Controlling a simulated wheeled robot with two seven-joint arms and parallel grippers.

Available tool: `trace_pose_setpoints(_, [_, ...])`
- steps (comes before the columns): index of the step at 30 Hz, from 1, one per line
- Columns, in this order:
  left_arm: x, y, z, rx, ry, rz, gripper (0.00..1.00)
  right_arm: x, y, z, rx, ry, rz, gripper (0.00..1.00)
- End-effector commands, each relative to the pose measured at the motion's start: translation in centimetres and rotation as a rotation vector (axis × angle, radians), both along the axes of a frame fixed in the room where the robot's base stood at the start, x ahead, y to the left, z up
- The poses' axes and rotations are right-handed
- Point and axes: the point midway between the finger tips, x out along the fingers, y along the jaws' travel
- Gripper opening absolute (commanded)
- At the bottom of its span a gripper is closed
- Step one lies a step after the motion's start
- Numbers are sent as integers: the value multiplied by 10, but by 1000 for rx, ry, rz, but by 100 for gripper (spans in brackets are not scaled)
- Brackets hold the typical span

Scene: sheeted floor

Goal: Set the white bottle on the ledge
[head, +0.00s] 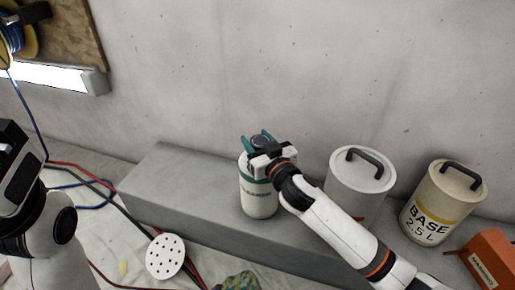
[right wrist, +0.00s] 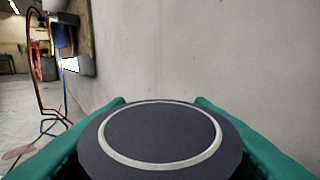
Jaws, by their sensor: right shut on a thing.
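The white bottle (head: 258,198) has a green band and a dark cap. It stands upright in the head view, at or just in front of the grey ledge (head: 170,180); I cannot tell whether its base touches the ledge. My right gripper (head: 260,142) is shut on the bottle's top, its teal fingers on either side of the cap. In the right wrist view the dark round cap (right wrist: 160,135) fills the space between the fingers. My left arm shows at the left edge of the head view, but its gripper fingers are not visible.
A white lidded can (head: 350,185) and a beige can marked BASE 2.5 L (head: 428,218) stand right of the bottle. An orange box (head: 492,262) is at the far right. A perforated white disc (head: 165,256) and cables lie on the sheeted floor. The ledge's left part is clear.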

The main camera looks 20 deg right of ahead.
Motion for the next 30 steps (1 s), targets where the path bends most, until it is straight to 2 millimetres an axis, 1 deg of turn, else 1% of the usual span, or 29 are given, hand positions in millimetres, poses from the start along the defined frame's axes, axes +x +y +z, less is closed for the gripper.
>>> trace_pose_setpoints(3, [-3,0,1,1,-10,0,36,0,0,-1,1,-9,2,0])
trace_pose_setpoints(10, [-3,0,2,1,-9,1,36,0,0,0,2,-9,2,0])
trace_pose_setpoints(13, [-3,0,1,1,-11,0,36,0,0,-3,3,-8,2,0])
trace_pose_setpoints(14, [-3,0,2,1,-12,1,36,0,0,-6,1,-1,1,50])
trace_pose_setpoints(15, [-3,0,2,1,-12,1,36,0,0,-5,0,-1,1,57])
trace_pose_setpoints(17, [-3,0,2,1,-12,1,36,0,0,-5,0,-1,1,67])
trace_pose_setpoints(18, [-3,0,2,2,-12,0,36,0,0,-5,0,-1,1,69])
trace_pose_setpoints(25, [-3,-1,2,2,-12,0,36,0,0,-5,0,-2,1,69])
trace_pose_setpoints(27, [-3,0,3,2,-12,0,36,0,0,-2,-1,-2,0,69])
trace_pose_setpoints(30, [-4,0,6,0,-15,0,36,-8,-1,-3,2,1,1,69])
